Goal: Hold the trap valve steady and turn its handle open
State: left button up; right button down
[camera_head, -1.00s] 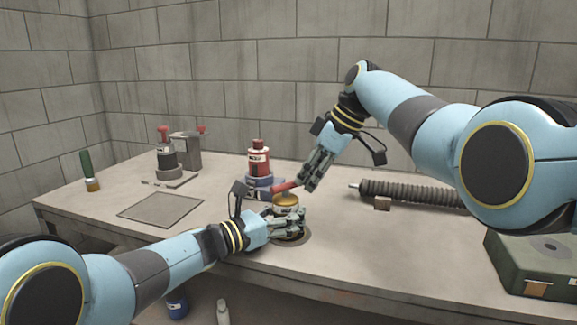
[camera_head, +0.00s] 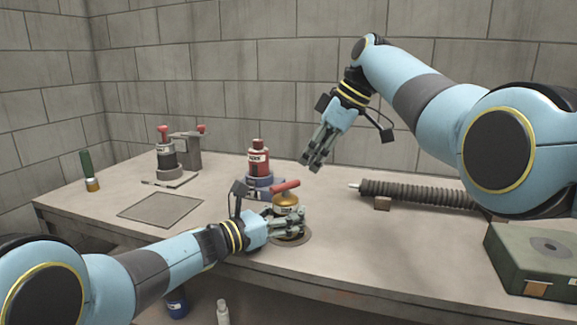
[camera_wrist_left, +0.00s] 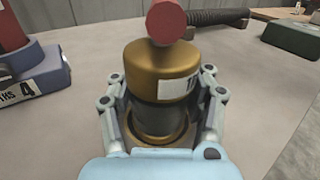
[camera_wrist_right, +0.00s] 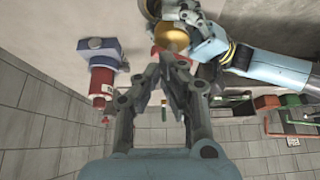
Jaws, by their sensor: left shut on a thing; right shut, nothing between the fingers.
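The trap valve (camera_head: 284,201) is a brass-topped cylinder with a dark body and a red handle (camera_head: 285,187) on top. It stands upright on a round dark base on the table. In the left wrist view, the brass body (camera_wrist_left: 161,72) is between my left fingers, and the red handle's end (camera_wrist_left: 166,22) points toward the camera. My left gripper (camera_head: 300,221) is shut on the valve's body. My right gripper (camera_head: 308,166) is shut and empty, raised above and right of the handle, apart from it. It also shows in the right wrist view (camera_wrist_right: 167,62), its fingertips together.
A red bottle (camera_head: 258,160) on a blue base stands just behind the valve. A ribbed dark tube (camera_head: 420,194) lies to the right. A green case (camera_head: 535,262) sits at the right front. A flat plate (camera_head: 161,206) lies at the left.

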aim_at(285, 189)
jog(key=shift+r, duration=0.85)
jog(key=s+f, duration=0.3)
jog(key=f, duration=0.3)
jog(key=shift+s+a, duration=0.4)
jog(key=shift+a, duration=0.05)
jog(key=shift+w+a, duration=0.4)
jog(key=shift+a, duration=0.05)
dwell(0.8)
jog(key=shift+w+d, duration=0.1)
jog(key=shift+w, duration=0.05)
dwell(0.4)
